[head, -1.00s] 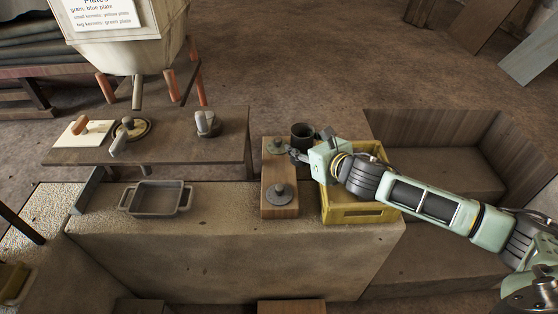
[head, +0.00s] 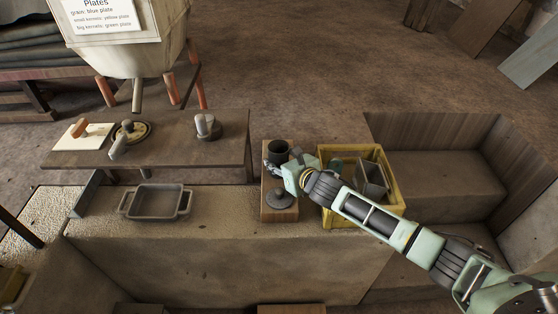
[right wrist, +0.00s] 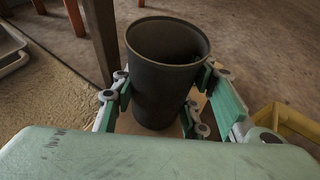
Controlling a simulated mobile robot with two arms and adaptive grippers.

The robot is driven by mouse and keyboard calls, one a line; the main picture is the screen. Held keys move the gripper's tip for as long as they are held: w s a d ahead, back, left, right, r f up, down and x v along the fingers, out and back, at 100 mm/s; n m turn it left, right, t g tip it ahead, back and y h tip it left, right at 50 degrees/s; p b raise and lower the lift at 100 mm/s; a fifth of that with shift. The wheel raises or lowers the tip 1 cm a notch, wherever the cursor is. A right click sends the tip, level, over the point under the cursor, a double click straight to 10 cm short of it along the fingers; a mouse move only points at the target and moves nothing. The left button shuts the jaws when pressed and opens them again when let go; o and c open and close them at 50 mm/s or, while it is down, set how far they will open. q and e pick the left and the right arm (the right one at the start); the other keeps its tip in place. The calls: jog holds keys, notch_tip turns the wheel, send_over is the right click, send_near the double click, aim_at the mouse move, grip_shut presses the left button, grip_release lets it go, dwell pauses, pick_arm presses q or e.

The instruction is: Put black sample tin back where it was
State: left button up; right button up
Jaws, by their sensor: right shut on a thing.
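The black sample tin (head: 278,147) is an open, dark cylinder and stands upright at the far end of a small wooden board (head: 281,214). In the right wrist view the tin (right wrist: 165,75) fills the middle, with the jaws of my right gripper (right wrist: 160,108) on both sides of it. My right gripper (head: 277,165) is shut on the tin in the head view. I cannot tell whether the tin touches the board. A grey knobbed lid or weight (head: 280,198) lies on the near part of the board. My left gripper is not in view.
A yellow crate (head: 362,218) holding grey and green items stands right of the board. A grey two-handled tray (head: 156,202) sits left on the stone block (head: 220,222). A dark bench (head: 180,151) with knobbed tools stands behind.

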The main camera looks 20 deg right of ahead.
jog(key=shift+f, duration=0.1)
jog(key=o, duration=1.5)
jog(key=shift+r, duration=0.2)
jog(key=shift+s+d, duration=0.1)
jog(key=shift+s, duration=0.2)
jog(key=v, duration=1.1)
jog(key=shift+s+d+r, duration=0.1)
jog(key=shift+s, duration=0.1)
